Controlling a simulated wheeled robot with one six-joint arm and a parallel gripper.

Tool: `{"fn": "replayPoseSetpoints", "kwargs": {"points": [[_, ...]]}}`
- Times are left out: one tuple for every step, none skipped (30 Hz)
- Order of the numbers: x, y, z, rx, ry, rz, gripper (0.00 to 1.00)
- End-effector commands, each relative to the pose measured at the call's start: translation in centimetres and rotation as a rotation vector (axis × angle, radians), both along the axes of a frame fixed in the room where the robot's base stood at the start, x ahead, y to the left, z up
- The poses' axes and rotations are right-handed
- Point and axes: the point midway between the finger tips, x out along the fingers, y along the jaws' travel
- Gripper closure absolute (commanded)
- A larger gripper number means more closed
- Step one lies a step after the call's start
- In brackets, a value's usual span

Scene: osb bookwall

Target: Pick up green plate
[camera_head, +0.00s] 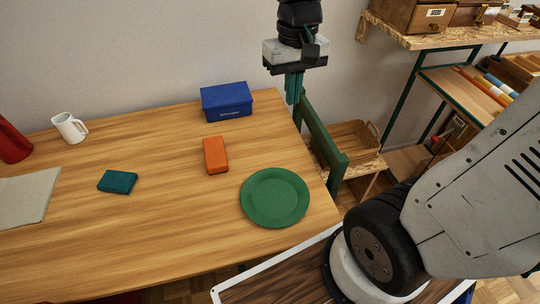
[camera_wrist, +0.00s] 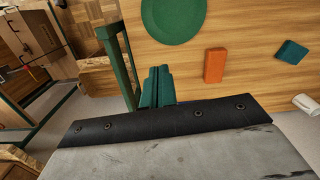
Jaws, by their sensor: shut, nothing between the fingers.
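The green plate (camera_head: 275,197) lies flat on the wooden table near its right end in the head view. It also shows at the top of the wrist view (camera_wrist: 174,18), cut off by the upper edge. My gripper (camera_head: 294,88) hangs above the far right corner of the table, fingers down, behind the plate and apart from it. Its teal fingers show in the wrist view (camera_wrist: 158,84), closed together with nothing between them.
On the table are an orange block (camera_head: 215,155), a blue box (camera_head: 227,101), a teal block (camera_head: 117,182), a white mug (camera_head: 70,128) and a red object (camera_head: 12,143). Shelves (camera_head: 455,40) are at right.

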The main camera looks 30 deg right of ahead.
Motion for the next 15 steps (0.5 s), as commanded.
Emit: {"fn": "replayPoseSetpoints", "kwargs": {"points": [[1.7, 0.0, -1.4, 0.002, 0.030, -0.010, 1.00], [2.6, 0.1, -2.1, 0.004, 0.041, -0.015, 1.00], [3.8, 0.1, -3.2, 0.005, 0.058, -0.023, 1.00], [4.7, 0.2, -4.1, 0.005, 0.068, -0.030, 1.00], [5.5, 0.2, -5.0, 0.007, 0.081, -0.037, 1.00], [6.6, 0.2, -6.2, 0.008, 0.097, -0.046, 1.00], [7.4, 0.3, -7.2, 0.009, 0.108, -0.052, 1.00], [8.1, 0.3, -8.1, 0.009, 0.119, -0.058, 1.00], [9.0, 0.3, -9.4, 0.010, 0.132, -0.067, 1.00], [9.6, 0.3, -10.4, 0.011, 0.142, -0.071, 1.00], [10.1, 0.3, -11.3, 0.010, 0.152, -0.077, 1.00], [10.8, 0.3, -12.4, 0.011, 0.161, -0.085, 1.00], [11.2, 0.4, -13.2, 0.010, 0.169, -0.089, 1.00], [11.5, 0.4, -13.9, 0.010, 0.175, -0.093, 1.00], [11.9, 0.4, -14.7, 0.011, 0.183, -0.098, 1.00]]}}
